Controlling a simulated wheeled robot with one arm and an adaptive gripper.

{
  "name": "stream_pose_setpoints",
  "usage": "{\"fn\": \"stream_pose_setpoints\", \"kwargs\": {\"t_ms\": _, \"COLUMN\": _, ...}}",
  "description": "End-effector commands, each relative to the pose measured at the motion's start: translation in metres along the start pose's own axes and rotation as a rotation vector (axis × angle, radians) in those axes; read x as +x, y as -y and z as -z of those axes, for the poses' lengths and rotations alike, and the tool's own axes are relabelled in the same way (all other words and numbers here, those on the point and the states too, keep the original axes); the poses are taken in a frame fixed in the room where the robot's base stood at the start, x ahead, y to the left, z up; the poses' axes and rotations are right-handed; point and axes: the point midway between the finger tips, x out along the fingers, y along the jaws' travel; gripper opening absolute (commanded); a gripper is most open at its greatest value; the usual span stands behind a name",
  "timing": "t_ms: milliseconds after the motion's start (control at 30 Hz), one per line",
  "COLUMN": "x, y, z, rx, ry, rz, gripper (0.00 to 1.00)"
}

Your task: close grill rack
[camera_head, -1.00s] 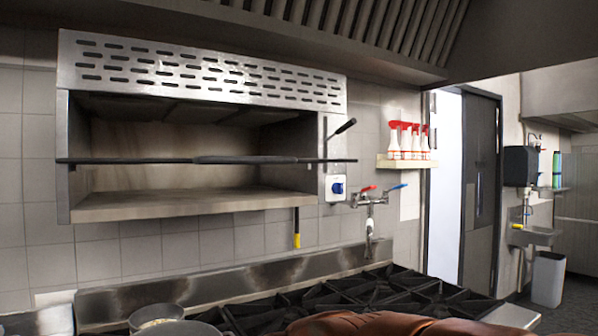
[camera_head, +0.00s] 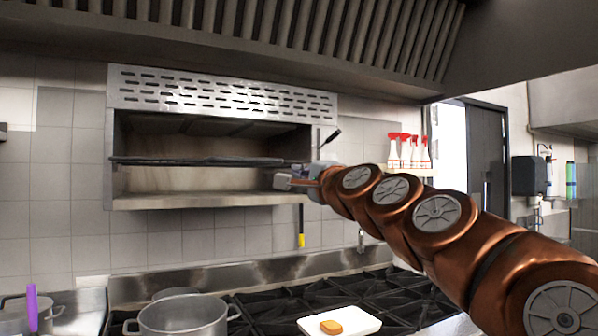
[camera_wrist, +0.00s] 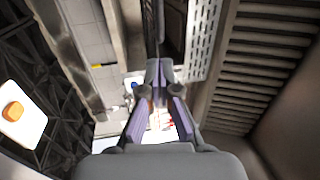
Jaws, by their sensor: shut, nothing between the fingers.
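The grill (camera_head: 222,92) is a steel wall unit with a slotted top panel and an open front, in the upper left of the head view. Its rack shows as a dark bar (camera_head: 210,161) stretching across the opening, above the pale lower shelf (camera_head: 200,200). My gripper (camera_head: 284,182) is at the right end of the opening, just below the bar's right end; whether it touches the bar I cannot tell. In the wrist view my gripper's purple-grey fingers (camera_wrist: 159,72) are closed together and empty, with the dark bar (camera_wrist: 153,30) beyond the tips.
Below is a black stove top (camera_head: 290,296) with a metal pot (camera_head: 185,314) and a white board (camera_head: 345,320) holding an orange-brown piece. A shelf of spray bottles (camera_head: 408,150) is to the right of the grill. A ribbed hood (camera_head: 270,40) hangs above.

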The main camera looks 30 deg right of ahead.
Motion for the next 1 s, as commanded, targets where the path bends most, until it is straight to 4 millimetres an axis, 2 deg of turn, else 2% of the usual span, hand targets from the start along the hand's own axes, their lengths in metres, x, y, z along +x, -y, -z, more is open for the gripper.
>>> {"fn": "stream_pose_setpoints", "kwargs": {"t_ms": 200, "x": 0.024, "y": 0.001, "z": 0.009, "rx": -0.005, "ry": -0.016, "rz": -0.002, "gripper": 0.00}}
{"fn": "stream_pose_setpoints", "kwargs": {"t_ms": 1000, "x": 0.114, "y": 0.001, "z": 0.007, "rx": -0.005, "ry": -0.010, "rz": -0.002, "gripper": 0.00}}
